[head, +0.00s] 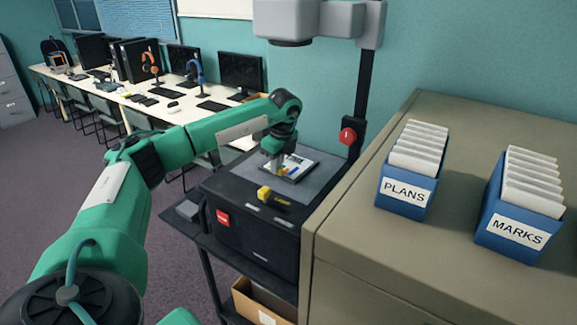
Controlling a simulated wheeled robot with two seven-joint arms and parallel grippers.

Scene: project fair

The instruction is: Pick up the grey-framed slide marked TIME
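A dark-framed slide with a white sheet and a coloured chart (297,168) lies on the grey top plate of the overhead projector (252,227). I cannot read any TIME mark on it, and the frame's exact grey is hard to judge. My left gripper (277,168) points down over the slide's left part and hides some of it. Its fingers are too small and covered to tell whether they are open, or whether they touch the slide. My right gripper is not in view.
The projector's post (364,85) and head (310,20) rise behind the slide. A cabinet (345,240) at right carries blue boxes marked PLANS (405,192) and MARKS (517,232). The projector stands on a dark cart (187,226); a cardboard box (262,303) sits below.

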